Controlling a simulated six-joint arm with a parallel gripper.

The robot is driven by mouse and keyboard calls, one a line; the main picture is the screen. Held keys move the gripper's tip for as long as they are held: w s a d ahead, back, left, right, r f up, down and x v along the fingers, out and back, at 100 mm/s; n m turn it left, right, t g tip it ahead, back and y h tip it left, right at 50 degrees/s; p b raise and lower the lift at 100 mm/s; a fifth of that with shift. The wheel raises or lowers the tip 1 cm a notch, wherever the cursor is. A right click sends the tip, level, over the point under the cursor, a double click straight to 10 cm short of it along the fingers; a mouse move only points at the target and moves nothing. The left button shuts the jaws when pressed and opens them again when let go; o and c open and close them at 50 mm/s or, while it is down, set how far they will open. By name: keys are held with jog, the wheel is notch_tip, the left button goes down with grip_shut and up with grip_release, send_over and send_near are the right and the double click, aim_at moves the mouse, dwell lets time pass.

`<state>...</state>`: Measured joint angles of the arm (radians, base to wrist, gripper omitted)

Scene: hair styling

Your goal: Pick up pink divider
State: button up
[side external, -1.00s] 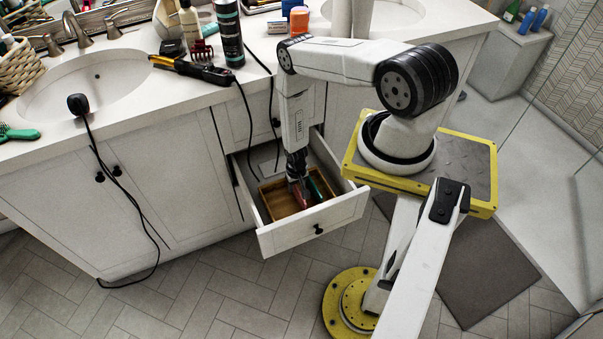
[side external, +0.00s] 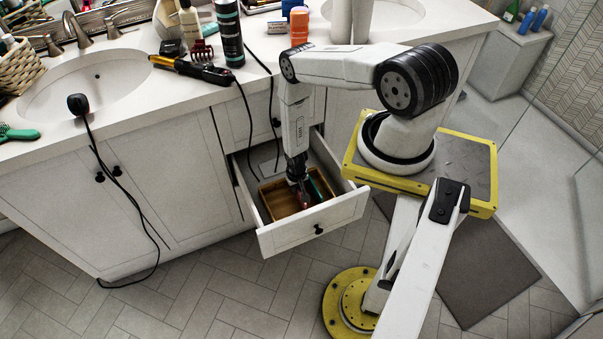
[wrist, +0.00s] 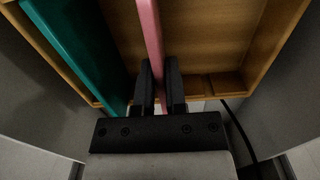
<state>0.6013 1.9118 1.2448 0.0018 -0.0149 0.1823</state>
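The pink divider (wrist: 149,28) is a thin, long strip standing on edge in the wooden tray in the open drawer. In the wrist view it runs from the top edge down between the two black fingers of my gripper (wrist: 159,68).
A teal divider (wrist: 75,45) lies left of the pink one in the wrist view. The wooden tray (side external: 275,201) has walls around both. The drawer front (side external: 313,223) stands pulled out. A black cable (side external: 246,120) hangs into the drawer area. Bottles and styling tools crowd the counter above.

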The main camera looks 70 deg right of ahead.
grip_shut()
jog(key=shift+r, duration=0.2)
jog(key=shift+r, duration=4.85)
